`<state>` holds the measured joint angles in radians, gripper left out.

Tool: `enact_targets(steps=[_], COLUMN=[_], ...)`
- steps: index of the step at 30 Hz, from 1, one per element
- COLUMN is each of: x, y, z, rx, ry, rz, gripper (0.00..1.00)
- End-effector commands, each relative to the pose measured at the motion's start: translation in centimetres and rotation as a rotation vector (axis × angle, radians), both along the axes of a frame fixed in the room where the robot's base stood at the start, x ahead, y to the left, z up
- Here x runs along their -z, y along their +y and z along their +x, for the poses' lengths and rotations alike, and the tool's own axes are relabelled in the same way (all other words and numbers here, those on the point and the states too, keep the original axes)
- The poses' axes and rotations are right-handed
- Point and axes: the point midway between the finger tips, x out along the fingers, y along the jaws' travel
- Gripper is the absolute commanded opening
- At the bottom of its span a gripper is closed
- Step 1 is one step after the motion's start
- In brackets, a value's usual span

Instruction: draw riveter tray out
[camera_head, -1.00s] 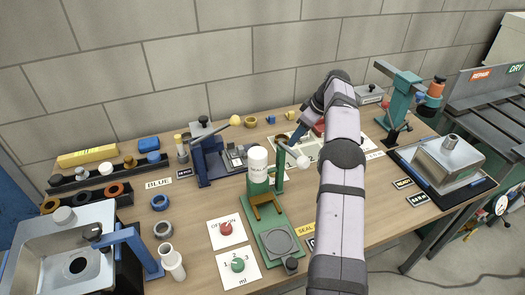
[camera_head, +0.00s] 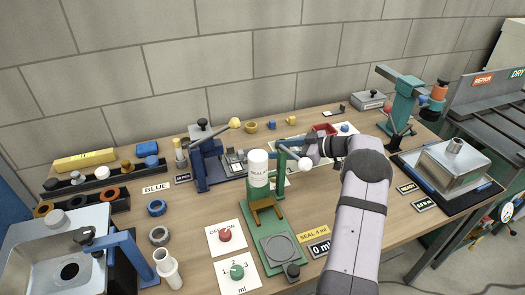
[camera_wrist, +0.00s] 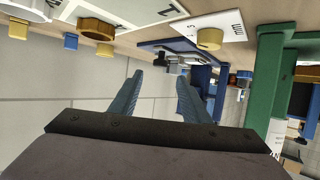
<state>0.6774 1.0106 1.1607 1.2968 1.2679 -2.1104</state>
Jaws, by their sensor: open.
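A dark blue lever press (camera_head: 208,168) with a yellow knob stands left of centre in the head view. A flat blue-edged tray with grey parts (camera_head: 235,168) sits at its right side. I cannot read a label naming the riveter, but this press and tray look like it. In the wrist view, which looks upside down, blue parts of the press (camera_wrist: 203,75) show beyond the fingers. My gripper (camera_wrist: 158,92) is open, with nothing between its two blue fingers. In the head view it is right of the tray, beyond the green dispenser, its fingertips partly hidden by the post.
A green dispenser stand (camera_head: 262,228) with a white bottle (camera_head: 258,165) stands between the tray and the front edge. Its green post (camera_wrist: 270,85) is close at the right in the wrist view. A red tray (camera_head: 325,129) lies behind the gripper. A teal press (camera_head: 402,95) stands right.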

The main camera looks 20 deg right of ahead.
Motion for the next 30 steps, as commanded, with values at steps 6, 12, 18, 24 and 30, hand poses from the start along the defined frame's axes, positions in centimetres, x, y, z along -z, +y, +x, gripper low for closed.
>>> enact_targets(steps=[6,12,18,24,30], x=[0.3,1.2,2.2,2.7,2.8], y=[0.7,2.4,4.0,4.7,4.8], z=[0.7,2.3,3.9,4.7,4.8], rx=[-0.001,-0.002,-0.002,0.000,0.001], ry=[0.003,0.003,0.004,0.002,0.002], rz=[0.001,0.002,0.001,0.001,0.001], gripper=[0.43,0.43,0.43,0.43,0.43])
